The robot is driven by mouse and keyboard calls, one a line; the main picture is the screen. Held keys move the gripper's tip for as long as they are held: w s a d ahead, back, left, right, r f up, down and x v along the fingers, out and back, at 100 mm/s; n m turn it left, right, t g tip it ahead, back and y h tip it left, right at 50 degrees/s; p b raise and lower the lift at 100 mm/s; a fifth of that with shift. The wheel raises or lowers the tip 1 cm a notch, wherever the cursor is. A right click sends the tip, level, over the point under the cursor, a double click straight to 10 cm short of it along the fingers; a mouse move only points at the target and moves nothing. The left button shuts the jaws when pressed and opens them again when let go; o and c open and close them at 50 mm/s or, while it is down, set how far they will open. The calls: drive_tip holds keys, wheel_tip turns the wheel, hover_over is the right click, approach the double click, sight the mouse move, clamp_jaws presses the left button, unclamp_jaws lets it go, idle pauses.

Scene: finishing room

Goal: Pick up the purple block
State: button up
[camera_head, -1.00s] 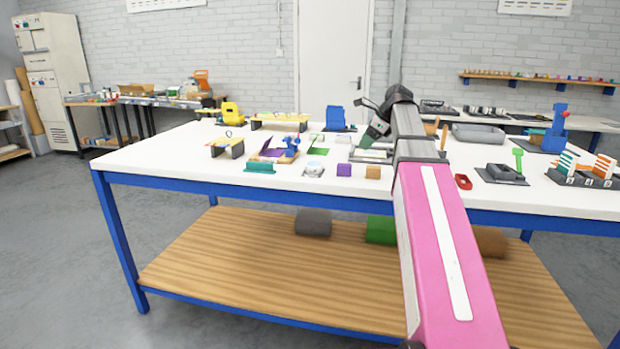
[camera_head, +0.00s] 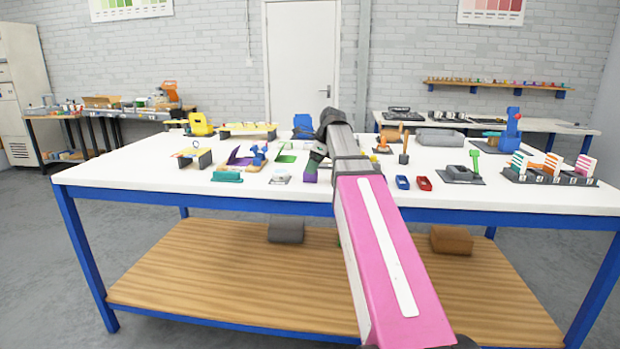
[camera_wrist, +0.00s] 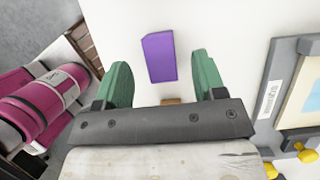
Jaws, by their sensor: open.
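The purple block (camera_wrist: 159,57) lies on the white table in the wrist view, ahead of and between the two green fingers. My gripper (camera_wrist: 160,72) is open and empty, its fingers apart on either side of the block's near end. In the head view my gripper (camera_head: 314,166) hangs low over the table near its front edge, and the purple block (camera_head: 310,176) shows just below it. I cannot tell how high the fingers are above the table. A small brown block (camera_wrist: 171,101) is partly hidden behind the gripper body in the wrist view.
A grey-framed panel (camera_wrist: 285,75) lies right of the block in the wrist view. On the white table (camera_head: 130,170), a teal piece (camera_head: 227,176) and a white item (camera_head: 280,178) stand left of the gripper.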

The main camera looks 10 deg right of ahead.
sight(310, 176)
drive_tip(key=x, duration=0.3)
drive_tip(key=shift+f, duration=0.15)
drive_tip(key=c, duration=1)
